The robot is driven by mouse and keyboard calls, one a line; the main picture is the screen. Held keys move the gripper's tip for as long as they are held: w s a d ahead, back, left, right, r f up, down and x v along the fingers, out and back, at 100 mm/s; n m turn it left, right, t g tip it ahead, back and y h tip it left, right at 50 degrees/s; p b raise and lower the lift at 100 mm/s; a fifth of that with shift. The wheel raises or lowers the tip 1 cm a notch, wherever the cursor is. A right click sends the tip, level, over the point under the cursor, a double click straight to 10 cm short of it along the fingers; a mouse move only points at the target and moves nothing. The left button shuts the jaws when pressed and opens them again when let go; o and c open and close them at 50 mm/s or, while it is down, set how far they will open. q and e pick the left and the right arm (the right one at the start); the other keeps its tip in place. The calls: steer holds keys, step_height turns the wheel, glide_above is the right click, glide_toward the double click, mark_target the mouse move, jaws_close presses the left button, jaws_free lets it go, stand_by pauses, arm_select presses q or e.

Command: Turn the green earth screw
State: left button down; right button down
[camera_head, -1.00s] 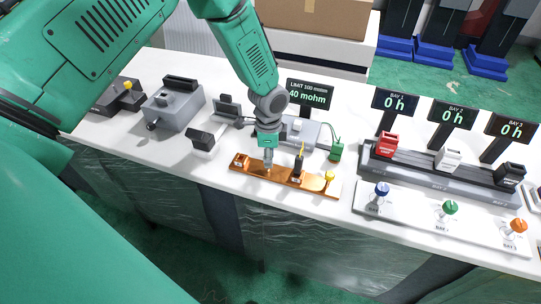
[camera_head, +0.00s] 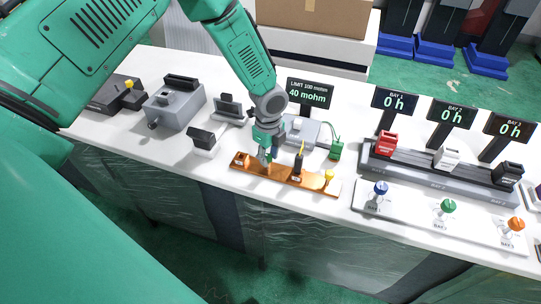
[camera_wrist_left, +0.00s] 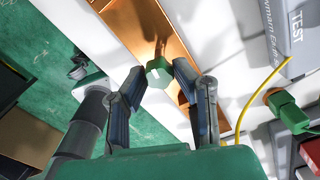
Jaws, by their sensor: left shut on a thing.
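The green earth screw (camera_wrist_left: 160,72) is a small hexagonal head with a pale mark on top. It sits between the two fingertips of my left gripper (camera_wrist_left: 158,76) in the left wrist view, and the fingers are shut on it. In the head view my left gripper (camera_head: 264,157) is tilted over the left part of the copper bar (camera_head: 312,181), and the fingers hide the screw. The copper bar also shows in the left wrist view (camera_wrist_left: 140,28). I cannot tell how deep the screw sits. My right gripper is not in view.
Behind is a display (camera_head: 309,94) reading 40 mohm. A green connector (camera_head: 336,150) with a cable stands close by. Bay levers and a rack (camera_head: 430,181) fill the right side.

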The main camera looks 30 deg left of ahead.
mark_target(268, 155)
arm_select(q)
steer(key=shift+w+a+r, duration=0.15)
steer(key=shift+a, duration=0.05)
steer(key=c, duration=1.3)
jaws_free()
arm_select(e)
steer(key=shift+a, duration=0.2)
arm_select(q)
steer(key=shift+a, duration=0.1)
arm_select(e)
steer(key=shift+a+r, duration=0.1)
arm_select(q)
step_height(268, 155, up, 12)
steer(key=shift+f, duration=0.2)
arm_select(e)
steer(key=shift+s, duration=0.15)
arm_select(q)
steer(key=shift+a, duration=0.1)
